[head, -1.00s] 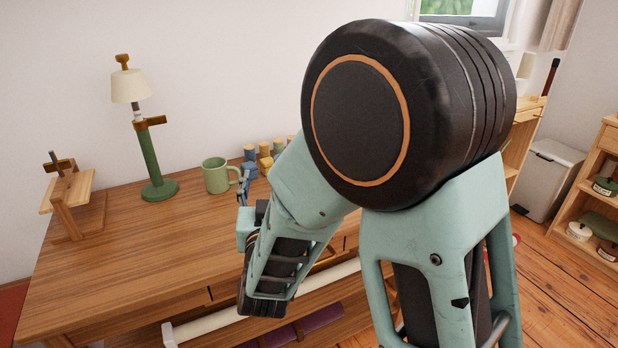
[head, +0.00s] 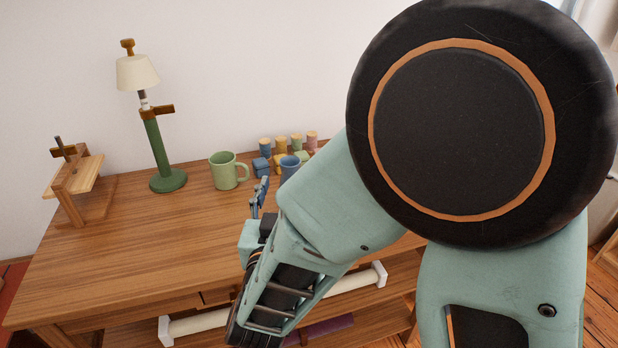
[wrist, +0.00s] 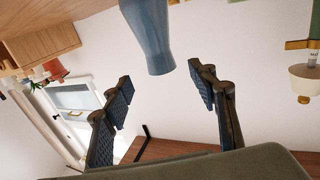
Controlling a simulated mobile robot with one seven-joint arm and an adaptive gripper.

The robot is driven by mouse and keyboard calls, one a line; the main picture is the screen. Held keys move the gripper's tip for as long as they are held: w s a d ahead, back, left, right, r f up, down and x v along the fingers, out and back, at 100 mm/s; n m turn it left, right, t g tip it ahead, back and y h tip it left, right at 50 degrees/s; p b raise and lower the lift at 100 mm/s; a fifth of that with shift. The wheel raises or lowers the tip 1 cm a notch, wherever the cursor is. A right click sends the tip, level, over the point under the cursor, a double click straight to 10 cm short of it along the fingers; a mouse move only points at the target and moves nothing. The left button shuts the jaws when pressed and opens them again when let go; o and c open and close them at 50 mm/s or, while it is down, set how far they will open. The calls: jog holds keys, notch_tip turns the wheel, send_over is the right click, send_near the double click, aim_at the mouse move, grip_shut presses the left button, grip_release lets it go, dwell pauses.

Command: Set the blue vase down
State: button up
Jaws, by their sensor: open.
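The blue vase (head: 289,167) shows in the head view just right of my gripper's fingers, with its open mouth up and its lower part hidden by my arm. It appears to stand on the wooden desk (head: 130,255), though its base is hidden. My gripper (head: 261,190) is over the desk. In the upside-down wrist view, the vase (wrist: 149,38) lies beyond my gripper (wrist: 163,82). The two fingers are spread wide with empty space between them, and the vase is apart from both.
A green mug (head: 224,172) stands left of the vase, with several small coloured blocks and pegs (head: 281,143) behind it. A green-post lamp (head: 155,145) and a small wooden stand (head: 75,185) are further left. The desk's front left is clear.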

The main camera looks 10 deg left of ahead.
aim_at(289, 170)
jog(key=w, duration=0.2)
jog(key=w+a, duration=0.1)
jog(key=w, duration=0.2)
jog(key=w+b, duration=0.1)
jog(key=w, duration=0.2)
jog(key=shift+a+r, duration=0.15)
jog(key=shift+a, duration=0.1)
grip_shut()
